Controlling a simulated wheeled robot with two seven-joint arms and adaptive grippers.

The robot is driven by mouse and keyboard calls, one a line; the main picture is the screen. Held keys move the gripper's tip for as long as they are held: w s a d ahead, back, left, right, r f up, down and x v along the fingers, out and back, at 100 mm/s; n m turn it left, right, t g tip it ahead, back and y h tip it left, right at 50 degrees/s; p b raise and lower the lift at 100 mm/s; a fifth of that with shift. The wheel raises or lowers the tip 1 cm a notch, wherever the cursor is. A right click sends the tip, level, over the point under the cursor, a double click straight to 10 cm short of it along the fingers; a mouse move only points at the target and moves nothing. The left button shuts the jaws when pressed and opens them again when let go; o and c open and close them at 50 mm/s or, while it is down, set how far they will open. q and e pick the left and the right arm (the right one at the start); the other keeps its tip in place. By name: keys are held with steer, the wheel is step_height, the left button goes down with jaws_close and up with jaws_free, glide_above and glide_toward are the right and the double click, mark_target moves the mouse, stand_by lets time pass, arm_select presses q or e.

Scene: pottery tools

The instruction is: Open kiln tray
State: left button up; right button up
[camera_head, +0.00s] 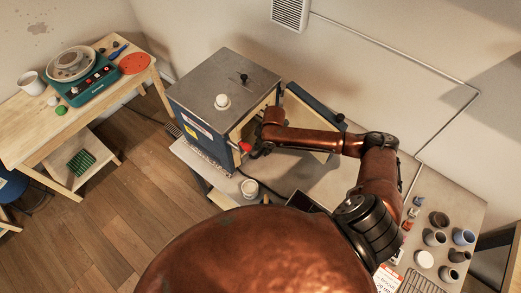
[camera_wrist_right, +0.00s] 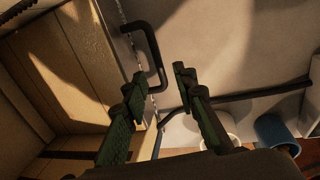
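The kiln (camera_head: 215,85) is a blue box with a grey metal top, at the middle of the head view. Its door (camera_head: 296,108) stands open to the right, its pale inner face partly behind my right arm. My right gripper (camera_head: 258,145) is at the kiln's open side, small and dark there. In the right wrist view its two fingers (camera_wrist_right: 160,88) are apart with nothing clearly gripped. A black bar handle (camera_wrist_right: 153,55) is just beyond the fingertips, nearer the left finger. Tan panels (camera_wrist_right: 65,70) lie left of it. I cannot make out the tray's outline. My left gripper is out of view.
Several pots (camera_head: 434,237) stand at the table's right end. A wooden bench (camera_head: 30,130) with a wheel (camera_head: 72,64) is at the left. A dark cable (camera_wrist_right: 260,93) crosses the table.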

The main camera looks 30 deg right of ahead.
mark_target(261, 153)
steer(key=shift+w+f, duration=0.15)
steer(key=shift+f, duration=0.45)
steer(key=shift+w+f, duration=0.15)
steer(key=shift+f, duration=0.45)
steer(key=shift+a+f, duration=0.1)
steer(key=shift+f, duration=0.35)
jaws_close()
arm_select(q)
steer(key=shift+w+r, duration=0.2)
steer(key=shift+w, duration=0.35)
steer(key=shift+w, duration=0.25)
